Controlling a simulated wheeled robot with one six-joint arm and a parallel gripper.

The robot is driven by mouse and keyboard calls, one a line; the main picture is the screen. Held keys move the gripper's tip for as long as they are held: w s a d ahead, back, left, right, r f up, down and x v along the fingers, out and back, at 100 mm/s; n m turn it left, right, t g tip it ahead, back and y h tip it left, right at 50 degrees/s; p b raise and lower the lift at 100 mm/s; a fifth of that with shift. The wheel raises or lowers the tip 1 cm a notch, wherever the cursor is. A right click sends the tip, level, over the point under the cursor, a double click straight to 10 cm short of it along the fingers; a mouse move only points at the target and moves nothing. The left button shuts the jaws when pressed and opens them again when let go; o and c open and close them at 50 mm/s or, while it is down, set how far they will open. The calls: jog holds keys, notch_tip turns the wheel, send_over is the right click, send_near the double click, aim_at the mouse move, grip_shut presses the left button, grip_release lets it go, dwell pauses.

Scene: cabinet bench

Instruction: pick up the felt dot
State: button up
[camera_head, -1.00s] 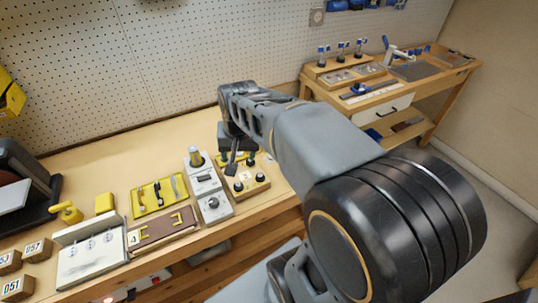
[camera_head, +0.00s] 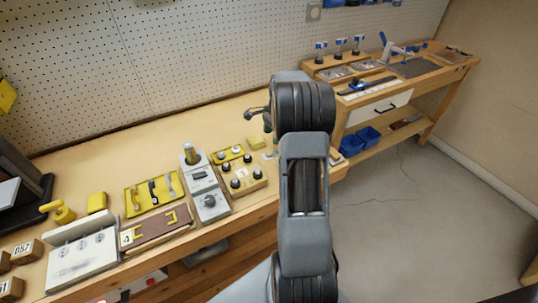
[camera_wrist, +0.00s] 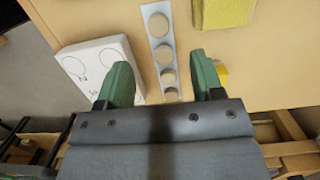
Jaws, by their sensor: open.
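Several round beige discs, which look like the felt dots, lie in a row on a narrow grey strip (camera_wrist: 148,10) in the wrist view. One felt dot (camera_wrist: 165,55) shows between my fingers, with another (camera_wrist: 159,25) farther out. I cannot tell which dot is meant. My gripper (camera_wrist: 159,60) is open and empty, with one green finger on each side of the strip. Whether the fingertips touch the bench cannot be told. In the head view my arm hides the strip and most of my gripper.
A white block (camera_wrist: 92,58) with marked circles sits close beside my left finger. A yellow pad (camera_wrist: 226,12) lies at the upper right. A small yellow thing (camera_wrist: 221,75) is partly behind my right finger. A wooden knob block (camera_head: 242,178) stands left of my arm.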

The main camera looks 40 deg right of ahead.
aim_at(269, 152)
jog(key=shift+a+f, duration=0.25)
jog(key=shift+f, duration=1)
jog(key=shift+a+f, duration=0.25)
jog(key=shift+f, duration=1.05)
jog(key=shift+a+f, duration=0.25)
jog(key=shift+f, duration=1)
jog(key=shift+c, duration=0.2)
jog(key=c, duration=0.9)
jog(key=shift+r, duration=0.1)
jog(key=shift+c, duration=0.2)
jog(key=shift+r, duration=0.65)
jog(key=s+a+r, duration=0.3)
jog(key=s+r, duration=0.8)
jog(key=s, duration=0.2)
jog(key=shift+s+a+r+b, duration=0.25)
jog(key=shift+s+a+b, duration=0.05)
jog(key=shift+a+b, duration=0.05)
